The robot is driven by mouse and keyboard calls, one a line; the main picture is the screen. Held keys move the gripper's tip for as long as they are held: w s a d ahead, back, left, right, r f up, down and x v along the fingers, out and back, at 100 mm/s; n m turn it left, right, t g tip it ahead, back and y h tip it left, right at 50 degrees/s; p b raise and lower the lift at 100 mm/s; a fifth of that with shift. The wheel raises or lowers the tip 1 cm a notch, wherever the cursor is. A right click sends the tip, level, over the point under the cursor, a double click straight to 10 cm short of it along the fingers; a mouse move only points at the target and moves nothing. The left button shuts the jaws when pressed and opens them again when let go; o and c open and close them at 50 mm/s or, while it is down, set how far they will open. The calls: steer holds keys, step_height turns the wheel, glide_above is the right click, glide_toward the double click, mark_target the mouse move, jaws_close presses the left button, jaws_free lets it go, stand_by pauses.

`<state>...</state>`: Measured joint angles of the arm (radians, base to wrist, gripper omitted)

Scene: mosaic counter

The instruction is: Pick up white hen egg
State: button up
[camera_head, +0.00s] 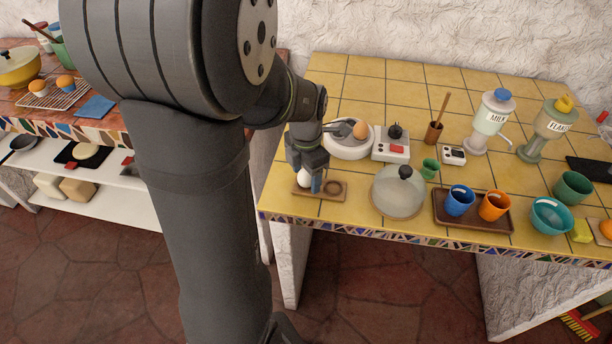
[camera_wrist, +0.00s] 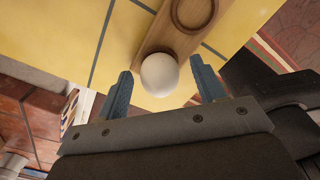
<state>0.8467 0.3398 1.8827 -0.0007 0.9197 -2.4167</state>
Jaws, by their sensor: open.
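The white hen egg (camera_wrist: 160,75) sits at one end of a small wooden holder (camera_wrist: 172,40) in the wrist view. In the head view the egg (camera_head: 304,178) shows partly behind my gripper, on the left end of the wooden holder (camera_head: 335,191). My gripper (camera_wrist: 164,92) is open, with one blue finger on each side of the egg and a gap visible on both sides. In the head view my gripper (camera_head: 310,180) is low over the holder's left part. The holder's other end has an empty round recess.
A white round dish (camera_head: 347,150) with a brown egg (camera_head: 360,130) stands behind the holder. A domed cover (camera_head: 398,192) stands to its right. A tray (camera_head: 473,222) with a blue cup (camera_head: 459,200) and an orange cup (camera_head: 494,205) is farther right. The counter's front edge is close.

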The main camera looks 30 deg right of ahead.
steer(key=c, duration=0.8)
